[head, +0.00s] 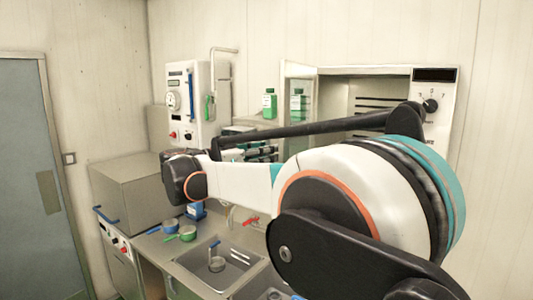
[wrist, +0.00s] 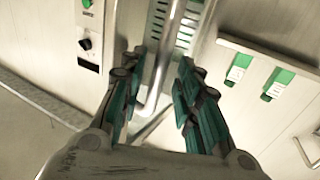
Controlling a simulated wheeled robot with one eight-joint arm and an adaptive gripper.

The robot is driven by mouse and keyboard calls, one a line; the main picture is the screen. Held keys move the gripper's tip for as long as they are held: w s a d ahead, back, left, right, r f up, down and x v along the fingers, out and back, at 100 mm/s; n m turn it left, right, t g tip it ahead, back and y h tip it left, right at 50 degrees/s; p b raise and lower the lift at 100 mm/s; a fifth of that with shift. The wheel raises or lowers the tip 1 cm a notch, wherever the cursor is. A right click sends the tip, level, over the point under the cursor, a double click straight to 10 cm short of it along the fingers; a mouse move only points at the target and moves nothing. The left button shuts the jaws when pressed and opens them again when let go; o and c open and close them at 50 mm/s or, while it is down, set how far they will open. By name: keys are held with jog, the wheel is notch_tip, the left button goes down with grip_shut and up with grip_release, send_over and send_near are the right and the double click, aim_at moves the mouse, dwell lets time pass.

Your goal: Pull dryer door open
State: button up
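The dryer (head: 435,125) is a pale cabinet at the upper right of the head view, with a dark display, a knob and a racked interior. Its glass-panelled door (head: 284,90) appears swung out to the left, with a green bottle showing through it. My gripper (head: 262,152) is in front of the dryer, partly hidden by my arm. In the wrist view, its teal fingers (wrist: 157,88) are spread apart, with a metal bar handle (wrist: 162,62) running between them. I see gaps beside the bar; firm contact does not show. The dryer's control panel (wrist: 88,35) is at upper left there.
Green-labelled bottles (head: 269,103) stand left of the dryer. A wall unit with a pipe (head: 190,103) is farther left. My arm covers much of the counter's right side.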

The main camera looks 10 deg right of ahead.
jog(key=v, duration=1.1)
jog(key=shift+a, duration=0.25)
jog(key=shift+s, duration=0.1)
